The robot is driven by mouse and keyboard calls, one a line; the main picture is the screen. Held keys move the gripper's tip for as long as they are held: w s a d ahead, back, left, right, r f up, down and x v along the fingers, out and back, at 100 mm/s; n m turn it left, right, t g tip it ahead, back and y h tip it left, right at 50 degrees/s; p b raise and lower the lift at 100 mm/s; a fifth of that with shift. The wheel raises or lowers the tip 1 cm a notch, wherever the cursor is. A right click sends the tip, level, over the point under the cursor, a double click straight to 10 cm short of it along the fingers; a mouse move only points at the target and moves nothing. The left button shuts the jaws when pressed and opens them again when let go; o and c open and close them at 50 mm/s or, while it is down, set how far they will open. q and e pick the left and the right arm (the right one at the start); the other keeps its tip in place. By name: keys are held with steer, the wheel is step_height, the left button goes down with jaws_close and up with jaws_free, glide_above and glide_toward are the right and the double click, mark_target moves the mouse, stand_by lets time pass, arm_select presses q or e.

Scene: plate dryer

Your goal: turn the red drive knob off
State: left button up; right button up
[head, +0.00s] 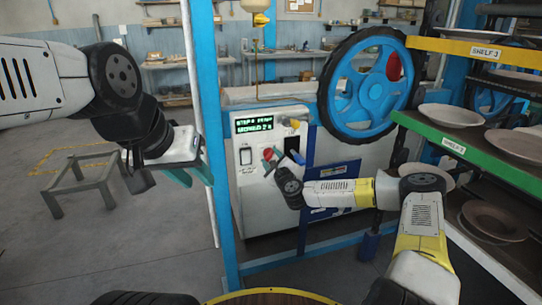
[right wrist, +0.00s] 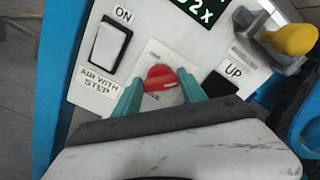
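The red drive knob (right wrist: 160,78) sits on a white plate of the control panel; its raised bar lies roughly crosswise in the right wrist view. It also shows small in the head view (head: 267,154). My right gripper (right wrist: 161,75) is open, with one teal finger on each side of the knob. A small gap seems to show at each side, but I cannot tell contact for sure. My left gripper (head: 190,176) hangs at the left by the blue post, away from the panel, with its teal fingers apart and nothing seen between them.
An ON rocker switch (right wrist: 108,47) is left of the knob, and a dark UP button (right wrist: 217,84) is right of it. A yellow-knobbed lever (right wrist: 292,39) is at the upper right. The blue post (head: 209,110), blue wheel (head: 345,92) and plate shelves (head: 450,140) surround the panel.

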steer(key=c, duration=0.6)
steer(key=shift+n, duration=0.4)
steer(key=n, duration=0.2)
steer(key=shift+a+f+n, duration=0.1)
steer(key=shift+n, duration=0.3)
steer(key=n, duration=0.3)
steer(key=shift+f+n, duration=0.1)
steer(key=shift+n, duration=0.2)
steer(key=n, duration=0.5)
steer(key=shift+f, duration=0.15)
steer(key=n, duration=0.5)
steer(key=shift+f+n, duration=0.2)
steer(key=shift+n, duration=0.1)
